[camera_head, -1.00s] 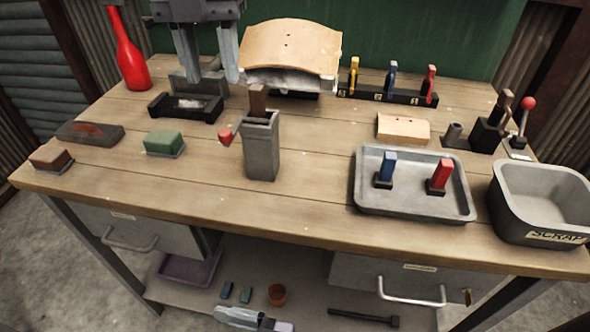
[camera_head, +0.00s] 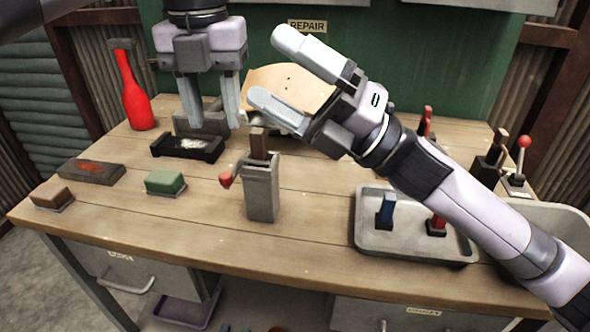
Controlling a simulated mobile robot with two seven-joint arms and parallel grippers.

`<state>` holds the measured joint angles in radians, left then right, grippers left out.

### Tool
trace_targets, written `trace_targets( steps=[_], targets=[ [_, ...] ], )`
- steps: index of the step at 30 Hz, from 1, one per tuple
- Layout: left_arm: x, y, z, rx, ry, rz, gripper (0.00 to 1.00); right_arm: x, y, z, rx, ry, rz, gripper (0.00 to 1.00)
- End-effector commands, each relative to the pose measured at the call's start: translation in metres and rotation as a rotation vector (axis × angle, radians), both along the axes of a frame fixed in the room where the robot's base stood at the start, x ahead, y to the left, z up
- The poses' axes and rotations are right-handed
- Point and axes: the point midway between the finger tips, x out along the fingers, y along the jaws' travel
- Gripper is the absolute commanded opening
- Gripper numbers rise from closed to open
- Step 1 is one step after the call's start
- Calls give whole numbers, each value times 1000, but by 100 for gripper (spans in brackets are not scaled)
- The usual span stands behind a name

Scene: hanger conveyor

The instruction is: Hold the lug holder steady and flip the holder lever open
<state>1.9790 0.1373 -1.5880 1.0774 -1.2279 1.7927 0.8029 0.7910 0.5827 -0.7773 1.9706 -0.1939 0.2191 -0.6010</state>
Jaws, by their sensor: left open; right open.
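The lug holder (camera_head: 262,194) is a grey upright block in the middle of the bench, with a brown piece (camera_head: 258,144) standing out of its top. Its lever ends in a red knob (camera_head: 225,180) on the left side. My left gripper (camera_head: 211,118) points down, open and empty, above the bench behind and left of the holder, apart from it. My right gripper (camera_head: 276,70) is open and empty, pointing left, raised above and behind the holder in the picture.
A dark tray (camera_head: 187,150) lies below my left gripper. A curved wooden piece (camera_head: 268,78) is partly hidden by my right gripper. A red bottle (camera_head: 134,92), green block (camera_head: 165,182) and metal tray (camera_head: 365,225) surround the holder. Bench before the holder is clear.

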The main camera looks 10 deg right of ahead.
Motion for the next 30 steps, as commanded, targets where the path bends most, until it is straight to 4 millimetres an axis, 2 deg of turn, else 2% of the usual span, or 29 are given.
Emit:
trace_targets(
  steps=[8, 18, 20, 24, 30],
  targets=[
    [0, 0, 0, 0, 0, 0, 43, 53, -7, -51, -229, -259, -249, 94],
    [0, 0, 0, 0, 0, 0, 43, 111, -21, -137, -631, -556, -457, 94],
    [0, 0, 0, 0, 0, 0, 43, 114, -20, -153, -737, -647, -428, 94],
    [0, 0, 0, 0, 0, 0, 43, 105, -17, -177, -916, -810, -273, 94],
    [0, 0, 0, 0, 0, 0, 43, 99, -24, -199, -1048, -908, -144, 94]
  ],
)
